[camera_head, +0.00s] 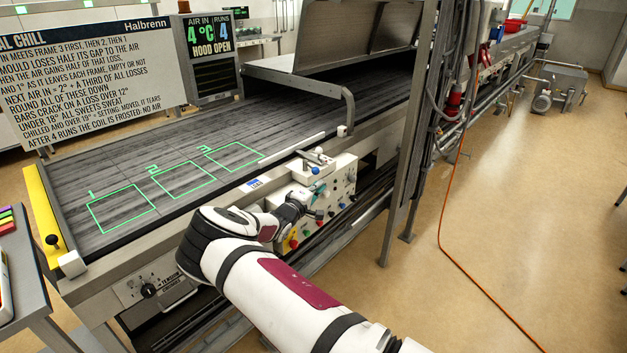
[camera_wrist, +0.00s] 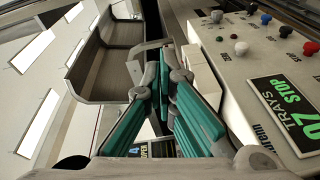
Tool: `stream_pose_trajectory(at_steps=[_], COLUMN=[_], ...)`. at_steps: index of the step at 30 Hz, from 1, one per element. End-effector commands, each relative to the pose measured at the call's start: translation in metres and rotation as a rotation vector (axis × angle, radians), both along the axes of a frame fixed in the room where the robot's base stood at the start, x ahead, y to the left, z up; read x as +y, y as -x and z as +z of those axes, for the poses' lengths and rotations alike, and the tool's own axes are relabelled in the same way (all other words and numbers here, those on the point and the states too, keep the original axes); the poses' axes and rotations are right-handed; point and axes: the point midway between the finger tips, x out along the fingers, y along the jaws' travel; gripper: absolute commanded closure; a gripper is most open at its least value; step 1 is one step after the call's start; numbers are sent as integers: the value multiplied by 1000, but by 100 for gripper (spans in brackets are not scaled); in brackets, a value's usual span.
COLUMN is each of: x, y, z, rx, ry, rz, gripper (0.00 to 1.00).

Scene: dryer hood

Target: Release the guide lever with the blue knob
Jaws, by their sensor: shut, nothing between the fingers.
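A small blue knob (camera_head: 315,170) shows on top of the white control box in the head view, by a pale lever; I take it for the guide lever's knob. My gripper (camera_head: 316,214) is in front of the box, below and apart from that knob, and hides part of the panel. In the wrist view my gripper's teal-padded fingers (camera_wrist: 163,72) converge at their tips, shut and empty. A blue knob (camera_wrist: 265,18) also shows in the wrist view on the panel; I cannot tell whether it is the same one.
The control panel (camera_wrist: 265,70) carries several coloured knobs and a green display. The grey belt (camera_head: 120,175) has three green numbered outlines. A metal hood (camera_head: 345,45) stands raised over it. A steel post (camera_head: 407,130) stands right of the panel.

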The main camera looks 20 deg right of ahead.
Motion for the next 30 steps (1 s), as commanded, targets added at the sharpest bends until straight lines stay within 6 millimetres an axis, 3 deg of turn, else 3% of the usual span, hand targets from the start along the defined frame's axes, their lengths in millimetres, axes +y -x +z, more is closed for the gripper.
stream_pose_trajectory(at_steps=[6, 23, 26, 30], x=[-4, -5, -12, -33], y=[21, 23, 26, 41], z=[2, 2, 10, 39], rx=[-1, -2, -10, -30], ry=[1, -2, -19, -90], rz=[0, -3, -33, -140], gripper=[100, 100, 100, 100])
